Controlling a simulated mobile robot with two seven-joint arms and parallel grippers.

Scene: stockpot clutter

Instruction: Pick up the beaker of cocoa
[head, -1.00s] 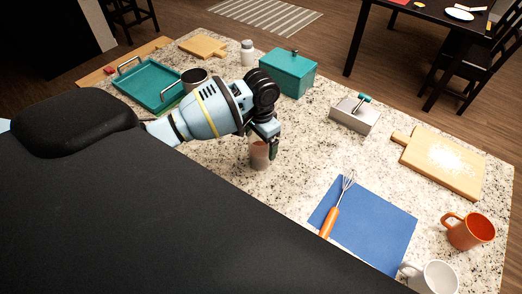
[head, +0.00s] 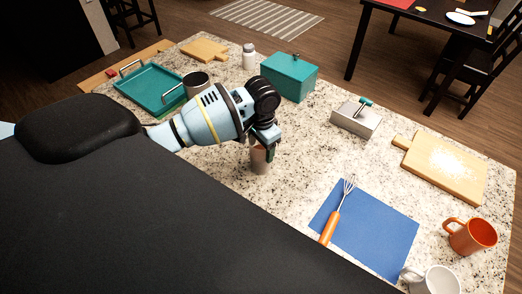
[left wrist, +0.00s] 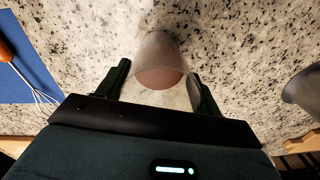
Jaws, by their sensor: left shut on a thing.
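The beaker of cocoa (head: 260,163) is a small clear vessel with brown-pink content, upright at the middle of the speckled counter. My left gripper (head: 264,147) reaches down over it and is shut on it, hiding its upper part in the head view. In the left wrist view the beaker (left wrist: 160,76) sits between the two dark fingers (left wrist: 160,88), one on each side. I cannot see a clear gap between its base and the counter. My right gripper is not in view.
A teal box (head: 289,78), a white bottle (head: 249,57), a dark pot (head: 197,83) and a teal tray (head: 150,88) stand behind. A metal box (head: 355,117), a cutting board (head: 445,170), an orange mug (head: 470,237) and a whisk (head: 337,210) on a blue mat (head: 375,235) lie right.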

